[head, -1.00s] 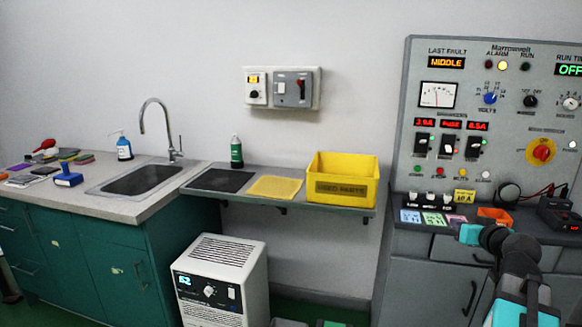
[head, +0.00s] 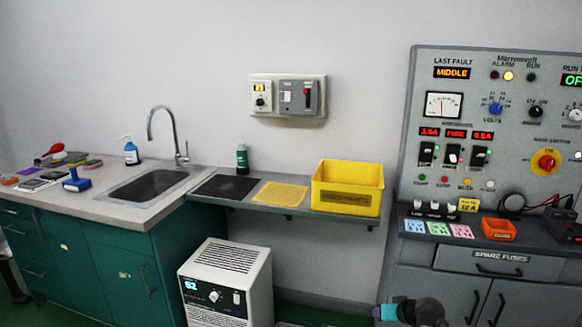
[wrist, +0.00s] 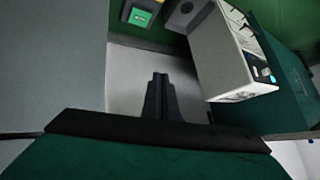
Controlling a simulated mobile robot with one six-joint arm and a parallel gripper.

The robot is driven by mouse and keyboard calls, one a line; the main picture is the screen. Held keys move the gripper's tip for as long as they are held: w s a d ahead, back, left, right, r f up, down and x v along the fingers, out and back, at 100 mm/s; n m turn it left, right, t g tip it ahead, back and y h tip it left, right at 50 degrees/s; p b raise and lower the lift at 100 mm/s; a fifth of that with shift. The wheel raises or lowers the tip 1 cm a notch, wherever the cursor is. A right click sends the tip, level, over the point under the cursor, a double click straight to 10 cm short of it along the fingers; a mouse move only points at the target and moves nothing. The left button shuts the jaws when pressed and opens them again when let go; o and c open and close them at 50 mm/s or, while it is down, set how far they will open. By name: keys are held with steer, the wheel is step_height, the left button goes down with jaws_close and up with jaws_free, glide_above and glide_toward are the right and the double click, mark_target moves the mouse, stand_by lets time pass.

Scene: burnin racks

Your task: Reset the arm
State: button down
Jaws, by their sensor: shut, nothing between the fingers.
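My gripper (wrist: 159,80) shows in the wrist view, its two dark fingers together at the middle with nothing between them. It is in free air, with a pale grey surface behind it. In the head view only a part of my arm (head: 412,311), dark with a teal end, shows at the bottom edge. The fingers cannot be made out there.
The control panel (head: 513,125) stands at the right above grey drawers (head: 483,262). A yellow bin (head: 346,201) sits on the wall shelf. The white unit (head: 226,282) stands below it and also shows in the wrist view (wrist: 226,48). A sink (head: 149,186) is at left.

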steer(key=s+a+f+n+g+p, duration=0.1)
steer(key=s+a+f+g, duration=0.3)
steer(key=s+a+f, duration=0.5)
steer(key=s+a+f+n+g+p, duration=0.1)
steer(key=s+a+f+g+p, duration=0.15)
steer(key=s+a+f, duration=0.65)
steer(key=s+d+f+g+h, duration=0.1)
steer(key=s+d+f+g, duration=0.1)
steer(key=s, duration=0.5)
steer(key=s+d+f+m+g+h, duration=0.1)
steer(key=s+d+f+g, duration=0.1)
steer(key=s+f, duration=0.3)
steer(key=s+d+f+m+g+h, duration=0.1)
steer(key=s+d+f+g, duration=0.1)
steer(key=s, duration=0.9)
steer(key=shift+s+d+f+g, duration=0.15)
steer(key=shift+f+g, duration=0.4)
steer(key=shift+f, duration=0.35)
